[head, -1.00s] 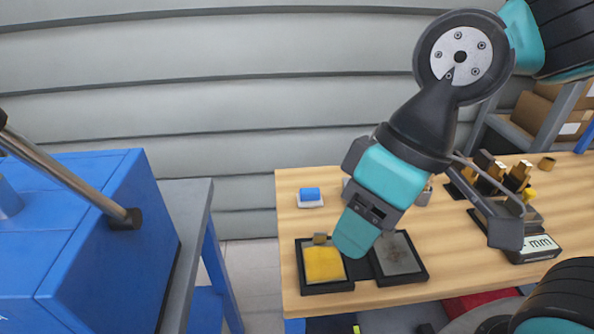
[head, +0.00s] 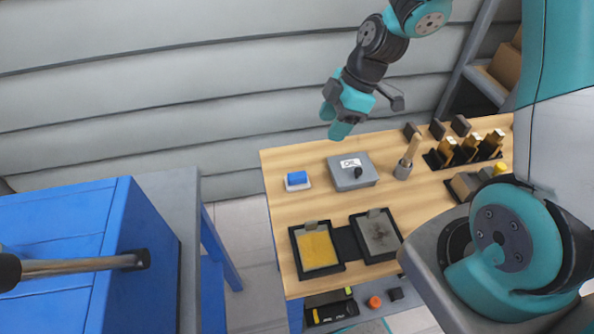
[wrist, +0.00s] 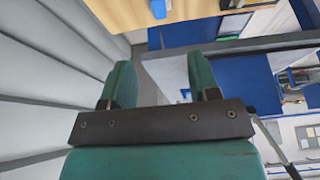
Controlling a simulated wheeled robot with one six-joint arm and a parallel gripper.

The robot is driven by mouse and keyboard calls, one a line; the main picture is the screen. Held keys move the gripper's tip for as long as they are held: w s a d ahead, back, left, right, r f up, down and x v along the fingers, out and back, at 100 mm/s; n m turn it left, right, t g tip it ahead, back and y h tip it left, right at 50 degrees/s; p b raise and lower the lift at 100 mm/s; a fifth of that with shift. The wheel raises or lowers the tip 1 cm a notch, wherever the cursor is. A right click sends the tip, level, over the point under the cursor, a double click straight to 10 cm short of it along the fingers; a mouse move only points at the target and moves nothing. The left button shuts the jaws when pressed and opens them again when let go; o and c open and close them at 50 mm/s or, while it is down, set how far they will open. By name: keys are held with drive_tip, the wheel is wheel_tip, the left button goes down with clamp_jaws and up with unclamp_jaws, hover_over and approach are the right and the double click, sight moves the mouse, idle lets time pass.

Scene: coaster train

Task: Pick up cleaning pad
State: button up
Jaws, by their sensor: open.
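A small blue pad (head: 297,177) with a white underside, which looks like the cleaning pad, lies near the back left of the wooden table (head: 290,215). My gripper (head: 335,118) is above the table's back edge, up and to the right of the pad in the head view, apart from it. In the wrist view, my gripper (wrist: 160,75) has its two teal fingers spread, with nothing between them.
A grey box (head: 352,172) and a cup with a brush (head: 403,169) stand right of the pad. Two black-framed trays, one yellow (head: 316,250) and one grey (head: 379,235), lie in front. A blue cabinet (head: 75,250) is at left; a ribbed wall is behind.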

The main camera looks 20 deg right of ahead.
drive_tip(key=p, duration=0.3)
hover_over(298, 175)
drive_tip(key=d, duration=0.3)
drive_tip(key=f, duration=1)
drive_tip(key=shift+s+a+f, duration=0.15)
drive_tip(key=shift+s+f, duration=0.1)
drive_tip(key=shift+s, duration=0.15)
drive_tip(key=p+x, duration=0.1)
drive_tip(key=x, duration=0.1)
drive_tip(key=p+x, duration=0.1)
drive_tip(key=x, duration=0.1)
drive_tip(key=shift+w+a+r, duration=0.1)
drive_tip(key=shift+w+a, duration=0.1)
drive_tip(key=shift+a, duration=0.1)
drive_tip(key=shift+w+a+f, duration=0.1)
drive_tip(key=shift+a+f, duration=0.1)
drive_tip(key=shift+f, duration=0.4)
drive_tip(key=c, duration=1)
wheel_tip(298, 175, up, 20)
drive_tip(key=b, duration=0.4)
